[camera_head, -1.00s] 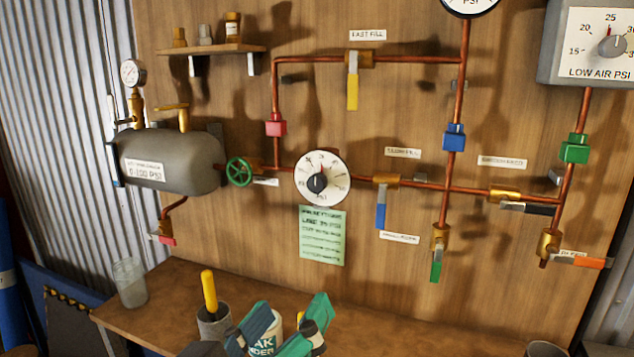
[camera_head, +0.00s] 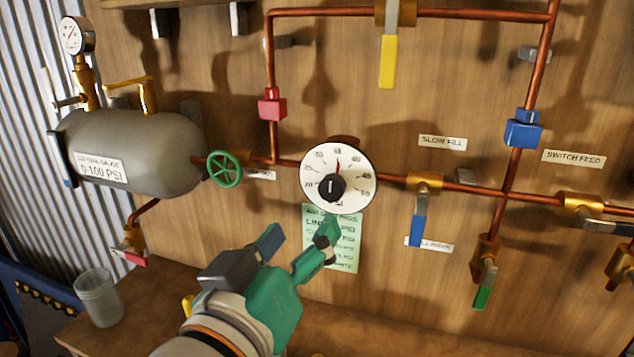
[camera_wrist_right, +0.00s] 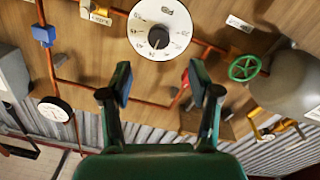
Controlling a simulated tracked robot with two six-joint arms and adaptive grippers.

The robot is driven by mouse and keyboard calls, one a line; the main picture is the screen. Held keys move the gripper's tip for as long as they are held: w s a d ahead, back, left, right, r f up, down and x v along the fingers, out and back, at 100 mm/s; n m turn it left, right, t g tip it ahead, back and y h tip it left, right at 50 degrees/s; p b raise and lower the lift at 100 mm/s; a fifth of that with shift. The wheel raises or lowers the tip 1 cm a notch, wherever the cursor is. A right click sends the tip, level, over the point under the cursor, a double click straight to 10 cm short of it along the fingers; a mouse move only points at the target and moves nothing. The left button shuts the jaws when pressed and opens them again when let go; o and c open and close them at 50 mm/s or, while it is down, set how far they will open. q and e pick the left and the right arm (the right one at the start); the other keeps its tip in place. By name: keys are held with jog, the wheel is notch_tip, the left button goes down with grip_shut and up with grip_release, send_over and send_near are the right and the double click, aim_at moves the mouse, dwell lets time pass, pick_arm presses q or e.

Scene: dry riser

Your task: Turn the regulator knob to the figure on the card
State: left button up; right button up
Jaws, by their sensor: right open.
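The regulator is a white round dial (camera_head: 356,168) with a black knob (camera_head: 330,188) at its centre, on the copper pipe in the head view. It also shows in the right wrist view (camera_wrist_right: 176,18), with its knob (camera_wrist_right: 158,38). The green card (camera_head: 345,255) hangs on the board just below the dial; my right gripper covers part of it, and its figures are too small to read surely. My right gripper (camera_head: 298,240) is open and empty, below and left of the dial, apart from the knob. Its two fingers (camera_wrist_right: 160,88) frame empty space in the wrist view. My left gripper is out of view.
A green handwheel (camera_head: 225,168) and a grey tank (camera_head: 150,150) with a gauge (camera_head: 77,36) are at the left. A glass jar (camera_head: 98,298) stands on the bench.

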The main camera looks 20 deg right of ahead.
aim_at(330, 193)
jog(key=p+x, duration=0.2)
jog(key=x, duration=0.9)
jog(key=shift+s, duration=0.1)
jog(key=shift+c, duration=0.3)
jog(key=c, duration=1.1)
jog(key=shift+f, duration=0.15)
jog(key=shift+n+b, duration=0.4)
jog(key=shift+b, duration=0.35)
jog(key=o, duration=1.2)
jog(key=shift+c, duration=0.2)
